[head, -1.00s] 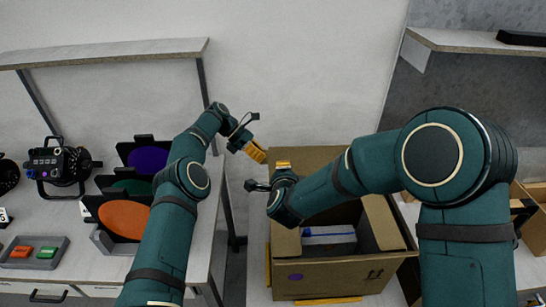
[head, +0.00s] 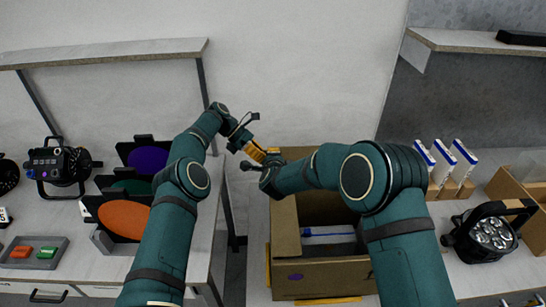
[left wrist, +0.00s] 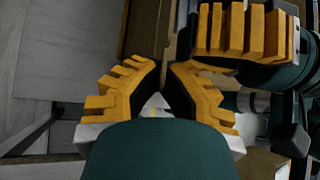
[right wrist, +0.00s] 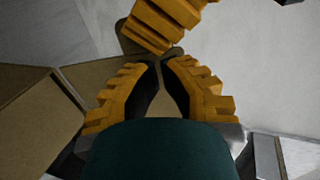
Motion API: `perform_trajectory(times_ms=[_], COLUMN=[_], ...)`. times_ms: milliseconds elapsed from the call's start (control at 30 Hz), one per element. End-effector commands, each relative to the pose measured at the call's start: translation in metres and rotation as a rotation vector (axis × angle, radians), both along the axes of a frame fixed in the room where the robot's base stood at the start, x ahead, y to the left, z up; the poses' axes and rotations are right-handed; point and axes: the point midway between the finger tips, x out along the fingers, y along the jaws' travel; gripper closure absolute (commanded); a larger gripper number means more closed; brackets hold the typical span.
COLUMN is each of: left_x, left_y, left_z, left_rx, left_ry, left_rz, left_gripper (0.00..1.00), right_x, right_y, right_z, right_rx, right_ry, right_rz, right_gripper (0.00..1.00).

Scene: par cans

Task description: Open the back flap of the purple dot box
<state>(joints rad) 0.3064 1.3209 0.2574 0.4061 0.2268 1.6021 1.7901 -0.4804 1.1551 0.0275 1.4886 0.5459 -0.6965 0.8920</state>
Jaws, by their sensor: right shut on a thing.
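The purple dot box (head: 330,275) is a brown cardboard box at centre, with a purple dot low on its front wall. Its top is open, and a white package with a blue stripe (head: 335,237) lies inside. A strip of its back flap (head: 300,152) shows behind my right arm; the rest is hidden. My right gripper (head: 271,153) is at the flap's left end, shut on cardboard that seems to be this flap; brown board shows at its fingers in the right wrist view (right wrist: 161,64). My left gripper (head: 259,153) is close beside it, fingertips together, with nothing seen in them.
On the right stand a par can (head: 492,232), several blue-white cartons (head: 445,162) and another cardboard box (head: 515,195). My two grippers nearly touch. My right arm covers the box's right side.

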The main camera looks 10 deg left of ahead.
Motion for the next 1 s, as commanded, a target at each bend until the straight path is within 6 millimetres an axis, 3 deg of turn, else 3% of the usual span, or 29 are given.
perform_trajectory(times_ms=[33,1000], left_x=[-0.002,-0.003], left_y=[0.001,-0.003], left_z=[-0.006,-0.005], left_rx=[0.005,-0.001], left_ry=[0.012,0.014], left_rz=[-0.003,-0.011], left_gripper=[1.00,1.00], right_x=[0.003,0.025], right_y=[0.001,0.004], right_z=[-0.002,-0.009], right_rx=[0.000,-0.002], right_ry=[0.000,-0.002], right_rz=[0.000,-0.003], right_gripper=[1.00,1.00])
